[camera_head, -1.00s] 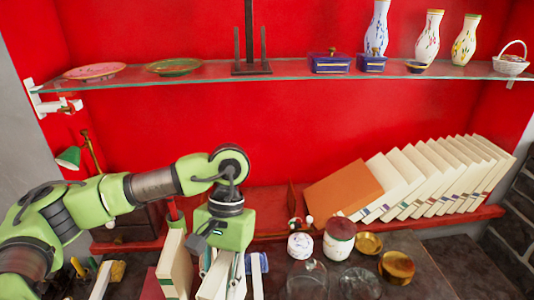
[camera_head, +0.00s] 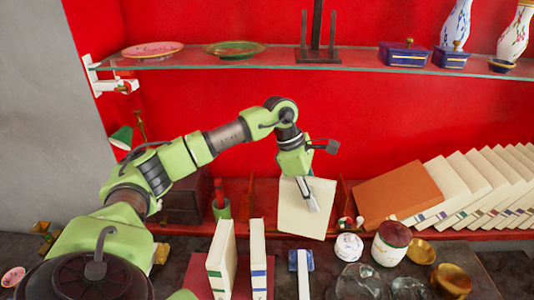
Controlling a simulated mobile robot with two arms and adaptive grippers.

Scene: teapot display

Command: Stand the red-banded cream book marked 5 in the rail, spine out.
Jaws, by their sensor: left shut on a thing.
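My left gripper (camera_head: 306,192) is shut on a cream book (camera_head: 299,219) and holds it roughly upright at the red back ledge. The book's broad cream face shows; no red band or number can be made out. The book is between two thin dark-red uprights, one at the left (camera_head: 251,192) and one at the right (camera_head: 341,196), which look like the ends of the rail. I cannot tell whether its lower edge touches the ledge. My right gripper is not in view.
An orange book (camera_head: 397,196) and several cream books lean at the right. Jars (camera_head: 391,243), brass bowls (camera_head: 452,281) and glassware stand in front. A glass shelf (camera_head: 290,66) runs above.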

